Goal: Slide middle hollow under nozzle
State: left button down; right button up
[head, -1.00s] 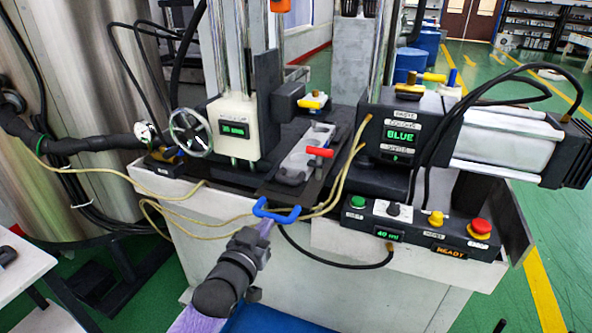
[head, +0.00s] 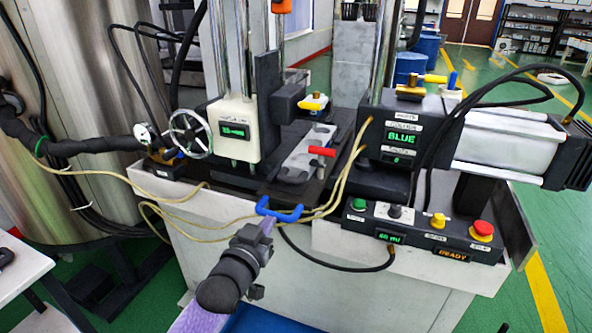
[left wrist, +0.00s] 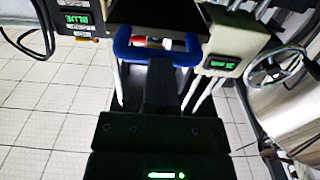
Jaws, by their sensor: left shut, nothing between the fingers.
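A pale grey mould (head: 298,163) with a red handle (head: 322,151) lies on a dark slide plate in the middle of the machine. Its individual hollows are hard to make out. A dark dispensing head with a yellow valve (head: 313,103) stands just behind it; the nozzle tip is not clearly visible. A blue U-shaped pull handle (head: 279,211) is at the slide's front. My left gripper (head: 264,229) is shut and empty, its tip at this handle. In the left wrist view the shut fingers (left wrist: 161,88) reach into the blue handle (left wrist: 122,45). Contact is unclear. My right gripper is not visible.
A control panel (head: 423,233) with coloured buttons and a READY display is on the right. A dark unit reading BLUE (head: 400,137) stands above it. Yellowish hoses (head: 341,190) cross beside the slide. A handwheel (head: 190,134) is on the left.

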pick_arm(q)
jog(key=shift+w+f+b, duration=0.2)
jog(key=shift+w+b, duration=0.15)
dwell(0.3)
jog(key=p+v, duration=0.6)
jog(key=v, duration=0.1)
jog(key=shift+r, duration=0.2)
